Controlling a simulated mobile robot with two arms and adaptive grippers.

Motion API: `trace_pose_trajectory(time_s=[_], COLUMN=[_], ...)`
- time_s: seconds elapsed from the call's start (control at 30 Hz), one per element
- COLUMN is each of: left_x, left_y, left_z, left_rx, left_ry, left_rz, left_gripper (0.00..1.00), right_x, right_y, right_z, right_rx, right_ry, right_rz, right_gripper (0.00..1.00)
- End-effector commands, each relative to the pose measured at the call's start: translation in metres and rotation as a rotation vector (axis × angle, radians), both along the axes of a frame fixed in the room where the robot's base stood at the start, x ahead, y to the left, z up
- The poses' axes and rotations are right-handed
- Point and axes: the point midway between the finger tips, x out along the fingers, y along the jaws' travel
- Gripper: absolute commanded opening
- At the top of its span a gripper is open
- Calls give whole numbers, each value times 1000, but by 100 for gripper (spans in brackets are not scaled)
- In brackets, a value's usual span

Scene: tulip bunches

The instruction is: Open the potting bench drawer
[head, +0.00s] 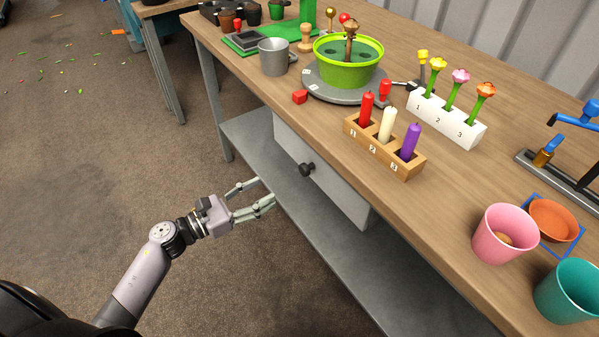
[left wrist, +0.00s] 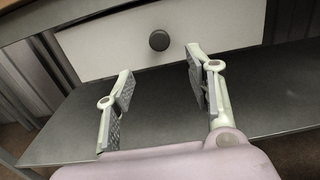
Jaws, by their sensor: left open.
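The potting bench drawer (head: 335,186) has a pale grey front under the wooden bench top and looks shut. Its round dark knob (head: 306,168) sits at the middle of the front. In the left wrist view the drawer front (left wrist: 210,22) spans the top, with the knob (left wrist: 158,40) above and between the fingertips. My left gripper (head: 256,195) is open and empty, to the left of the knob and apart from it. Its two fingers also show in the left wrist view (left wrist: 158,75). My right gripper is not in view.
A grey lower shelf (head: 330,245) runs under the drawer. On the bench top (head: 430,205) stand a candle holder (head: 365,136), a numbered flower block (head: 445,120), a green bowl (head: 347,75) and pots, including a pink one (head: 497,235). The floor (head: 130,170) left of the bench is clear nearby.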

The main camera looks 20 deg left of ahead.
Motion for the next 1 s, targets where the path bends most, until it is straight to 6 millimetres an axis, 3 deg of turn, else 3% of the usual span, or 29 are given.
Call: trace_pose_trajectory(time_s=[0.3,0.5,0.7,1.0], left_x=[57,83,95,96], left_y=[-44,-64,-74,-75], left_z=[1,0,0,-1], left_rx=[-4,-5,-2,-3], left_ry=[-1,2,2,3], left_rz=[2,2,2,2], left_gripper=[49,49,49,49], right_x=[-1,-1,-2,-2], right_y=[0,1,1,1], right_z=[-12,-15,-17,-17], right_rx=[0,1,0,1], right_ry=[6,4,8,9], right_rz=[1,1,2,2], right_gripper=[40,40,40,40])
